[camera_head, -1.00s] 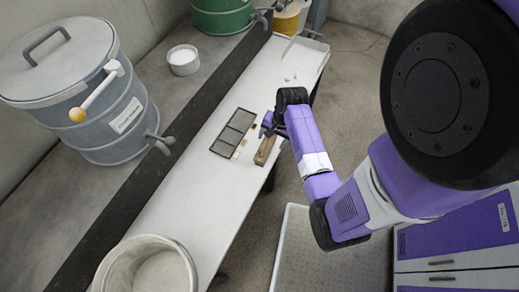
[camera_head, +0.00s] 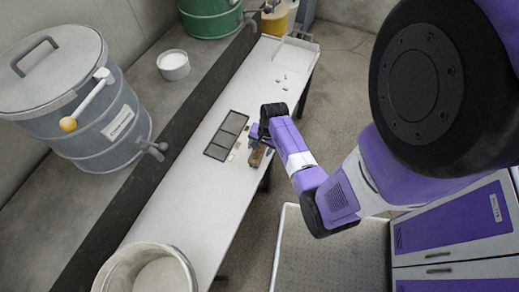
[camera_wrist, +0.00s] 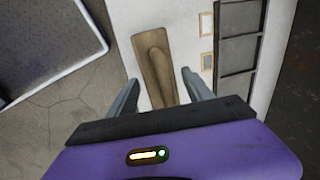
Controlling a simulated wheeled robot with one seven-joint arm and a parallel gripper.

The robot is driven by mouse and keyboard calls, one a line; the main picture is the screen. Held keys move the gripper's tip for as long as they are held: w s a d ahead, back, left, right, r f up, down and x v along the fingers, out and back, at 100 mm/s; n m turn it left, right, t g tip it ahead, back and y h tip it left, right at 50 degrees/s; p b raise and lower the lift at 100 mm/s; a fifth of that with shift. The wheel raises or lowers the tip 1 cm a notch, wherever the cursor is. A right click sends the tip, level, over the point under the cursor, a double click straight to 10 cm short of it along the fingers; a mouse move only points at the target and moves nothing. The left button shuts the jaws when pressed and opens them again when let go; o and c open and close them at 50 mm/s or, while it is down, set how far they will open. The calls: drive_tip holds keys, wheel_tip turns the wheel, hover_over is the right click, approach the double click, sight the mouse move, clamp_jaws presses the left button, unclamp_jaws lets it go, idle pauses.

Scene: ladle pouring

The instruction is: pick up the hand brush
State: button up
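The hand brush (camera_wrist: 157,68) is a brown wooden block with a raised handle. It lies on the white table near its edge. In the head view only part of the brush (camera_head: 256,156) shows beside my gripper (camera_head: 256,141). In the wrist view my gripper (camera_wrist: 162,93) is open. Its two grey fingers point down at either side of the near end of the brush, with gaps between them and the wood. I cannot tell how far above the table the fingertips are.
A dark framed panel (camera_head: 226,136) with several sections lies left of the brush, with small framed pieces (camera_wrist: 206,42) between. A white bucket (camera_head: 146,272) stands at the near end of the table (camera_head: 170,205). A white-rimmed tray (camera_head: 283,235) lies below on the floor.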

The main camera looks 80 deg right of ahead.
clamp_jaws()
drive_tip(key=shift+r, duration=0.1)
